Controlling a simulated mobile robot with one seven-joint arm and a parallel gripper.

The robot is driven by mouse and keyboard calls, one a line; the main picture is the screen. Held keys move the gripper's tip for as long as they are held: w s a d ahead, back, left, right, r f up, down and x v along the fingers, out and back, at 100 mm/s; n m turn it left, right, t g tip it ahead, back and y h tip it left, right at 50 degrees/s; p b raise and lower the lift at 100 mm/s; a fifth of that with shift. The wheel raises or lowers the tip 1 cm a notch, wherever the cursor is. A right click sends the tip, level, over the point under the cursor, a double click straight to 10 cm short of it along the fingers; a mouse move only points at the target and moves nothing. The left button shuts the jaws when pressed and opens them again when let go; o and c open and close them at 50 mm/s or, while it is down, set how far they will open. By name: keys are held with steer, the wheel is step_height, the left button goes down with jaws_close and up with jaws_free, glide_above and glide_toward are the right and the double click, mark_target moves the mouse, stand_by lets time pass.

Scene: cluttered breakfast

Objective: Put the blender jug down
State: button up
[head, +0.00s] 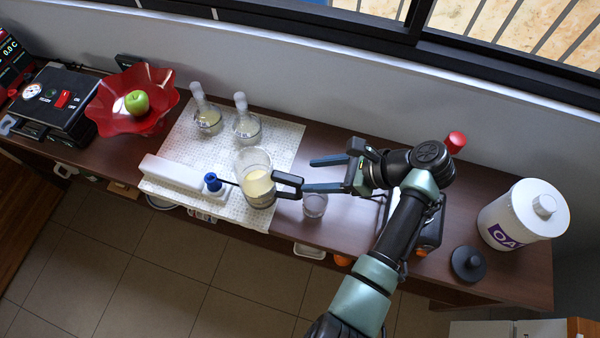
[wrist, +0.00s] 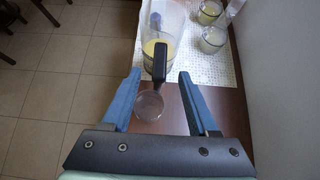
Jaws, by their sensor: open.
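The blender jug (head: 256,178) is clear with a pale yellow drink in it and a black handle. It stands upright at the right front of the white woven mat (head: 284,133), its handle (head: 289,184) pointing right. My gripper (head: 318,174) is open, to the right of the jug. In the wrist view the jug (wrist: 162,30) is ahead, and its handle (wrist: 160,62) lies between the lines of my open fingers (wrist: 158,80), which do not close on it. The jug's base is partly hidden in the wrist view.
A small clear glass (head: 315,205) stands just below my fingers. Two glass carafes (head: 207,120) (head: 246,127) and a white carton with a blue cap (head: 180,174) share the mat. A red bowl with a green apple (head: 137,102) is left. A white canister (head: 523,210) and black lid (head: 467,263) are right.

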steer(key=v, duration=0.5)
steer(key=shift+d+r, duration=0.15)
steer(key=shift+d, duration=0.15)
steer(key=w+d+r+n+t+h, duration=0.2)
steer(key=w+r+n+t+h, duration=0.45)
steer(key=w+r, duration=0.6)
step_height(320, 180, up, 17)
steer(key=w+a+n+t+h, duration=0.1)
steer(key=w+n+t+h, duration=0.1)
steer(key=n+t, duration=0.35)
steer(key=s+a+r+n+t, duration=0.2)
steer(key=s+r, duration=0.4)
steer(key=r, duration=0.3)
steer(key=s+a+r+n+t+h, duration=0.1)
steer(key=s+r+n+t, duration=0.3)
steer(key=r, duration=0.6)
steer(key=s+a+r+n+t, duration=0.2)
steer(key=s+a+r+t, duration=0.1)
steer(key=s+r+t, duration=0.4)
step_height(320, 180, up, 3)
steer(key=shift+s+a+f+n, duration=0.2)
steer(key=shift+s+a+n, duration=0.2)
steer(key=shift+s, duration=0.7)
